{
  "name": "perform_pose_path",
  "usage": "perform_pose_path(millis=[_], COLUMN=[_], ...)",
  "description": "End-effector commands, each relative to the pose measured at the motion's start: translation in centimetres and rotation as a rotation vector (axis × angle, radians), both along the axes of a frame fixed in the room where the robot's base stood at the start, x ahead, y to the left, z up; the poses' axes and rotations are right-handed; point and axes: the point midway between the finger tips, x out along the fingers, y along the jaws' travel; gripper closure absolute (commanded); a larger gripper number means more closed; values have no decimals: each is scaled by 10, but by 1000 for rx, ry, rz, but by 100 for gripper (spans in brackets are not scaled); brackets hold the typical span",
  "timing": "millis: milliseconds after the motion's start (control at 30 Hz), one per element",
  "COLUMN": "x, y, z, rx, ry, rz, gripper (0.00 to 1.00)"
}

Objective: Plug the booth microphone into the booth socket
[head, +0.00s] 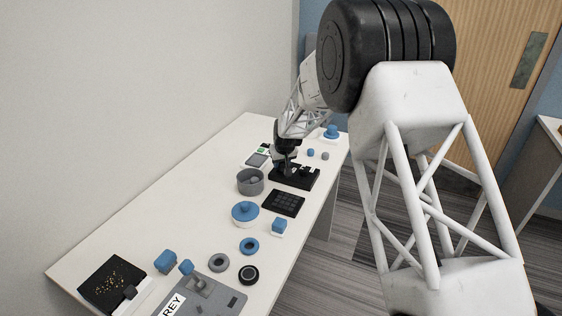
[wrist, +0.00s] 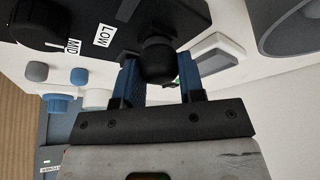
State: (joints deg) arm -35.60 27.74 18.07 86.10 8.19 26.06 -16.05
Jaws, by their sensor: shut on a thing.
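My gripper (head: 286,158) is over the black panel (head: 305,180) toward the far end of the table. In the wrist view, the blue fingertips of my gripper (wrist: 158,70) are shut on a black rounded thing (wrist: 158,58). It is at the edge of the black panel (wrist: 150,33), which bears the labels LOW and MID. I cannot tell if this rounded thing is the booth microphone or a knob on the panel, since its lower part is hidden. I cannot pick out the booth socket for sure in either view.
A grey cup (head: 250,187), a black keypad (head: 291,205) and a blue-topped round container (head: 245,220) stand nearer. A small screen device (head: 258,160) lies left of the panel. A gold-speckled black box (head: 112,284) and a grey labelled board (head: 222,299) are at the front.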

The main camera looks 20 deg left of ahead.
Motion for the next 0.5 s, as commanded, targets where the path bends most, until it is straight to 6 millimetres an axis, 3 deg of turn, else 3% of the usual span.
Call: perform_pose_path(millis=[33,233,500], x=[0,0,0], y=[0,0,0], z=[0,0,0], rx=[0,0,0], ry=[0,0,0], rz=[0,0,0], gripper=[62,34,34])
